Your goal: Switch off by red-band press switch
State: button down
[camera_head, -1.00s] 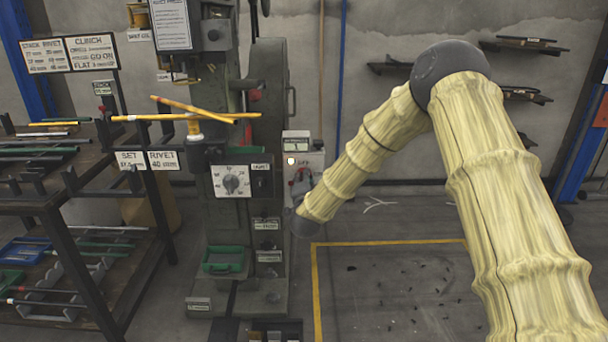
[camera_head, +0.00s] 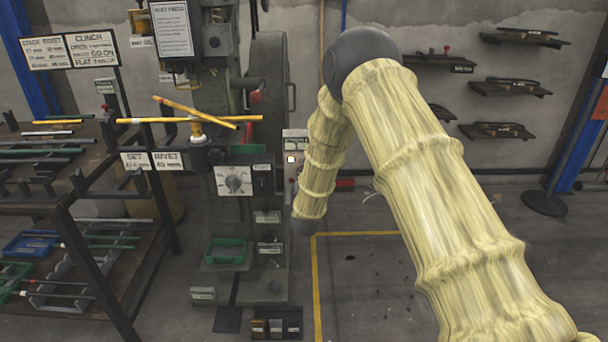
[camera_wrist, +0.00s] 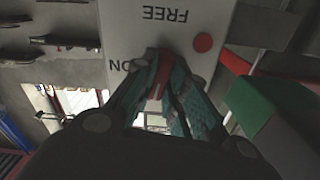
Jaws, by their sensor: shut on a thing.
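The switch box (camera_head: 294,148) is pale and narrow, to the right of the press column, with a lit lamp (camera_head: 291,160). My arm covers its right part in the head view. In the wrist view the pale switch plate (camera_wrist: 140,28) fills the top, with upside-down FREE and ON lettering and a red round mark (camera_wrist: 202,43). My gripper (camera_wrist: 163,66) is shut on a red switch handle (camera_wrist: 160,75) in front of this plate. The handle's exact setting is mostly hidden by the fingers. The gripper itself is hidden in the head view.
The press (camera_head: 268,110) stands left of my arm, with yellow rods (camera_head: 190,118) across its front. A dark rack (camera_head: 60,200) with rods is at the left. Wall shelves (camera_head: 512,88) hang at the right. The floor inside the yellow line (camera_head: 314,270) is largely clear.

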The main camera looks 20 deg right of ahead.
jog(key=shift+s+f+n+p, duration=0.1)
jog(key=shift+n+p, duration=0.25)
jog(key=shift+n, duration=0.85)
jog(key=c, duration=1.4)
grip_release()
jog(key=shift+c, duration=0.2)
jog(key=v, duration=1.2)
